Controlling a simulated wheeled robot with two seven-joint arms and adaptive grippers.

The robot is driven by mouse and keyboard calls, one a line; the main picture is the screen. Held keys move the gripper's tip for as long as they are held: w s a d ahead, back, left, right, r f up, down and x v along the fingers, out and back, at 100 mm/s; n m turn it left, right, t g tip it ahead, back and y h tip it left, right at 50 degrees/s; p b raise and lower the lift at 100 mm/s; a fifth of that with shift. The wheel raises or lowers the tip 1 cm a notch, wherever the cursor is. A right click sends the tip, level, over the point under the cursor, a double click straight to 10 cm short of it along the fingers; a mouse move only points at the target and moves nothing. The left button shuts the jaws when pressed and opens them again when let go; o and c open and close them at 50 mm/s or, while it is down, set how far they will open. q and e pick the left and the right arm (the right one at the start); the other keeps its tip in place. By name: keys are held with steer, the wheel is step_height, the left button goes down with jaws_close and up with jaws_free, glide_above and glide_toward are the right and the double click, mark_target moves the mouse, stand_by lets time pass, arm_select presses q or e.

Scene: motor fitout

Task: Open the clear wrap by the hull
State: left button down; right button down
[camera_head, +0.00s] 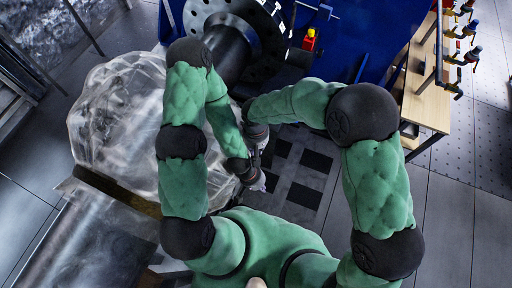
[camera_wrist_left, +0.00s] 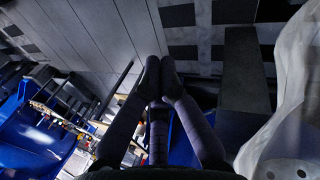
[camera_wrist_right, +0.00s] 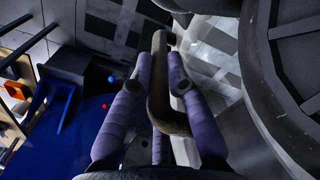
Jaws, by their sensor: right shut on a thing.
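The clear wrap (camera_head: 115,125) is a large crumpled translucent bundle on the left in the head view. Its pale folds also show at the right of the left wrist view (camera_wrist_left: 292,85). I cannot tell for sure which part is the hull. My left gripper (camera_head: 260,184) is beside the wrap's right edge. In the left wrist view its fingertips (camera_wrist_left: 154,72) meet with nothing visible between them. In the right wrist view my right gripper (camera_wrist_right: 160,72) is shut on a brownish bent bar (camera_wrist_right: 160,105). Its fingertips are hidden in the head view.
A black flanged cylinder (camera_head: 231,48) stands at the top by a blue structure (camera_head: 355,35). A small red and yellow item (camera_head: 309,40) sits there. A wooden bench (camera_head: 428,100) with hanging tools is at the right. The tiled floor (camera_head: 455,215) at lower right is clear.

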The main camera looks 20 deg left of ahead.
steer(key=c, duration=1.2)
jaws_free()
steer(key=shift+r, duration=4.05)
